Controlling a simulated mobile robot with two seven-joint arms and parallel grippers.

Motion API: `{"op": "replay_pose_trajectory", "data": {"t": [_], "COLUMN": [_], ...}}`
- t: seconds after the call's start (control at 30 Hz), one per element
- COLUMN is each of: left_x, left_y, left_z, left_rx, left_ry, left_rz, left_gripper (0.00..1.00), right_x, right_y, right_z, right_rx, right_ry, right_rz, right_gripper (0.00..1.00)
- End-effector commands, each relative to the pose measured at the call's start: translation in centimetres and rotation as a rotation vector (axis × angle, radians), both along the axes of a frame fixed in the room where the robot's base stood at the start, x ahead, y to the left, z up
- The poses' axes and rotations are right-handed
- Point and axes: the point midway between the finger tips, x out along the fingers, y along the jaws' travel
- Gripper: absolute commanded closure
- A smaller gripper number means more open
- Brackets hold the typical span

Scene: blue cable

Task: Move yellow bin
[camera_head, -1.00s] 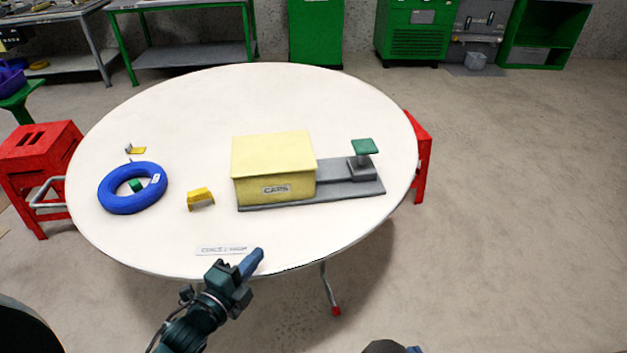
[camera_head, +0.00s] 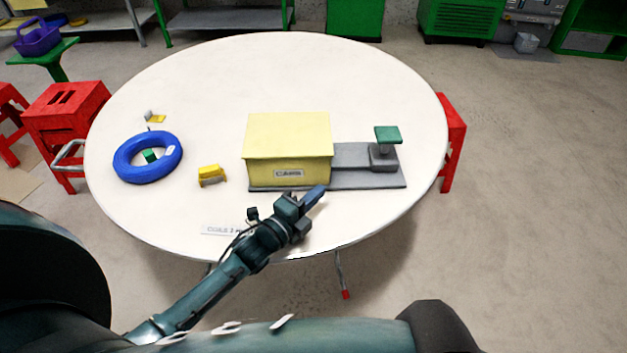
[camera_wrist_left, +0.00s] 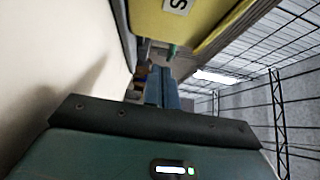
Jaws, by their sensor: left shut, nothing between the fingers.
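The yellow bin (camera_head: 288,137) is a box with a label on its front face, standing on a grey base plate (camera_head: 368,178) on the round white table. Part of its yellow face and label also shows at the top of the left wrist view (camera_wrist_left: 198,18). My left gripper (camera_head: 318,193) is shut and empty, at the front edge of the base plate, just in front of the bin's lower right corner. Whether it touches the plate is unclear. In the left wrist view its blue fingers (camera_wrist_left: 162,90) lie together. My right gripper is not in view.
A blue cable coil (camera_head: 147,158) lies at the table's left, with a small yellow bracket (camera_head: 211,175) to its right. A green-topped post (camera_head: 387,135) stands on the plate right of the bin. A label card (camera_head: 218,231) lies near the front edge. The table's back is clear.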

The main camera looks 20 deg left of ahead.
Motion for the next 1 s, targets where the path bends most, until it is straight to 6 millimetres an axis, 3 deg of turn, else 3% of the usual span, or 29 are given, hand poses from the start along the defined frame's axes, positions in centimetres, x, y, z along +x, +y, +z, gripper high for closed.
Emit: {"op": "replay_pose_trajectory", "data": {"t": [0.23, 0.77, 0.87, 1.0], "left_x": [3.1, 4.1, 5.5, 9.0], "left_y": [1.3, 1.8, 2.4, 4.1], "left_z": [0.0, -0.1, -0.4, -0.6], "left_rx": [0.001, 0.001, 0.004, 0.006], "left_ry": [0.0, -0.001, -0.004, -0.007], "left_rz": [0.0, 0.0, -0.001, 0.0], "left_gripper": [1.0, 1.0, 1.0, 1.0], "right_x": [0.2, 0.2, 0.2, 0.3], "right_y": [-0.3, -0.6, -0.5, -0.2], "right_z": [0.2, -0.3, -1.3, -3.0], "right_rx": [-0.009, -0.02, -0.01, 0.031], "right_ry": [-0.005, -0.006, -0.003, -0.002], "right_rz": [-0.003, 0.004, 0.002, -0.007], "right_gripper": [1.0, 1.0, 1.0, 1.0]}}
